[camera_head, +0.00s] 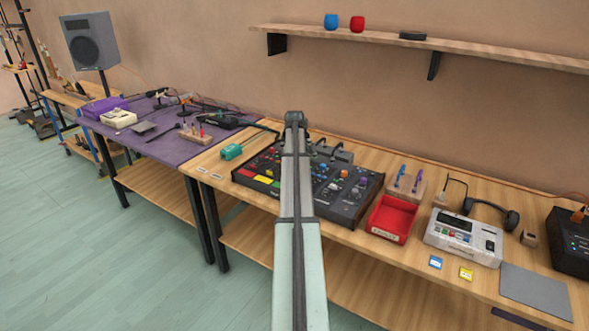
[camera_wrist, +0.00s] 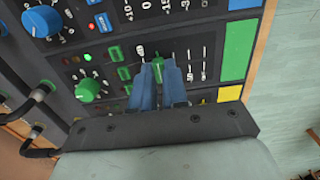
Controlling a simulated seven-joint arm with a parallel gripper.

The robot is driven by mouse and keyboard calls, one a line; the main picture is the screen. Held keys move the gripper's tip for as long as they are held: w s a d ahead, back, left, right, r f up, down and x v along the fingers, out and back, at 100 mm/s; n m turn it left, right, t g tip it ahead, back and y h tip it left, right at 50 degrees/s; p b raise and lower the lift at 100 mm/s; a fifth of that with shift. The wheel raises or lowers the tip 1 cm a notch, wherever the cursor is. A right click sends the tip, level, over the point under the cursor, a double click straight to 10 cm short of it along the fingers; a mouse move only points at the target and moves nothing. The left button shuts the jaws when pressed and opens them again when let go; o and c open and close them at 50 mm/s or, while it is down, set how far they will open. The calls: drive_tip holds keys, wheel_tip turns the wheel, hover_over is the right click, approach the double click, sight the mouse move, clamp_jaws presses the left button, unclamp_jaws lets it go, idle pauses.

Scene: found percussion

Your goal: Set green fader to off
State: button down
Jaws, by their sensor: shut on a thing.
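The mixing console (camera_head: 345,208) is on the wooden table, partly hidden behind my arm in the head view. In the wrist view, my gripper (camera_wrist: 158,76) has its two blue fingers down at the console panel (camera_wrist: 75,62), closed around a small green fader cap (camera_wrist: 158,68). The fingers cover part of the cap and its slot. Printed scale marks lie beside and above the fingers. A green knob (camera_wrist: 87,90) sits to the left, and a green button (camera_wrist: 113,53) is nearer the fingers. The fingertips are hidden behind my arm in the head view.
Blue knobs (camera_wrist: 42,21) and a coloured strip of green (camera_wrist: 237,50) and yellow pads flank the fader area. Black cable plugs (camera_wrist: 40,92) stand up at the left.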

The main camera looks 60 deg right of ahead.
drive_tip(key=shift+a, duration=2.9)
drive_tip(key=c, duration=1.2)
unclamp_jaws()
drive_tip(key=shift+o, duration=0.3)
drive_tip(key=shift+d+r, duration=0.1)
drive_tip(key=shift+r, duration=0.05)
drive_tip(key=shift+r, duration=0.3)
wheel_tip(320, 180, up, 13)
